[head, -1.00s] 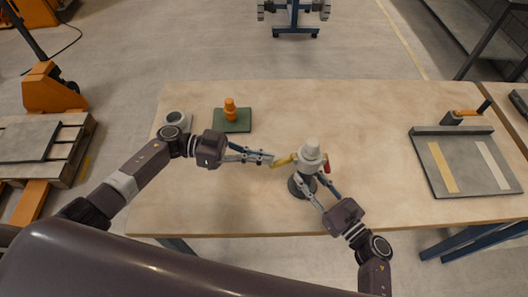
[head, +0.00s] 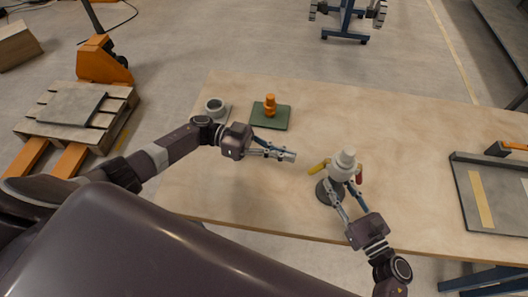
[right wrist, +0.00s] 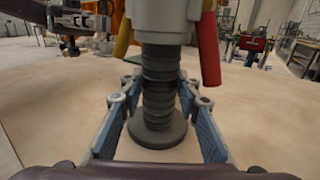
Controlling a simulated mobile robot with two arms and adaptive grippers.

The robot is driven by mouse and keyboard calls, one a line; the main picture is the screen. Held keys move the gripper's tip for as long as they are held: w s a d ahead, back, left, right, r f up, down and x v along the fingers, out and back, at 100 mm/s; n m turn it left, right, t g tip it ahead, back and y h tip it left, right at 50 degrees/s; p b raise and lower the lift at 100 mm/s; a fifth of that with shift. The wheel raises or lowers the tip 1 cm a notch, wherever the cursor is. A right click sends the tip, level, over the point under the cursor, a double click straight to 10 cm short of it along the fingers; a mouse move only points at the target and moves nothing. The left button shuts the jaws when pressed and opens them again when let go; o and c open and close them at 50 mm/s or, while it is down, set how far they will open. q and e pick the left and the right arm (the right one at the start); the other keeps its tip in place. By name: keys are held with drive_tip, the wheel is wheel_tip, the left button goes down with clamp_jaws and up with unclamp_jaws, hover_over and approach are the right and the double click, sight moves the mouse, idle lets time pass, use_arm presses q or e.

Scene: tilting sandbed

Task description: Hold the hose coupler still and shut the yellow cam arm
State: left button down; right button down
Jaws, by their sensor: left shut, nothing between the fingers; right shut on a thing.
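The hose coupler (head: 343,166) is a pale grey fitting upright on a dark ribbed hose (right wrist: 160,85) with a round dark foot (head: 327,194). Its yellow cam arm (head: 318,167) sticks out to the left, sloping down. A red cam arm (head: 359,174) hangs down on its right side; it also shows in the right wrist view (right wrist: 209,50). My right gripper (head: 340,190) is shut on the ribbed hose below the grey body, a finger on each side. My left gripper (head: 292,156) is shut and empty, left of the yellow arm's tip with a small gap.
A green plate (head: 270,118) with an orange fitting (head: 269,104) and a grey ring (head: 214,106) stand at the table's back left. A grey tray (head: 462,198) with a yellow strip lies at the right. The wooden tabletop (head: 390,125) behind the coupler is clear.

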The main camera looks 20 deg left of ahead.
use_arm(q)
drive_tip(key=a+f, duration=0.3)
drive_tip(key=a, duration=0.5)
drive_tip(key=shift+s+a, duration=0.35)
drive_tip(key=shift+a, duration=0.05)
drive_tip(key=shift+r, duration=0.1)
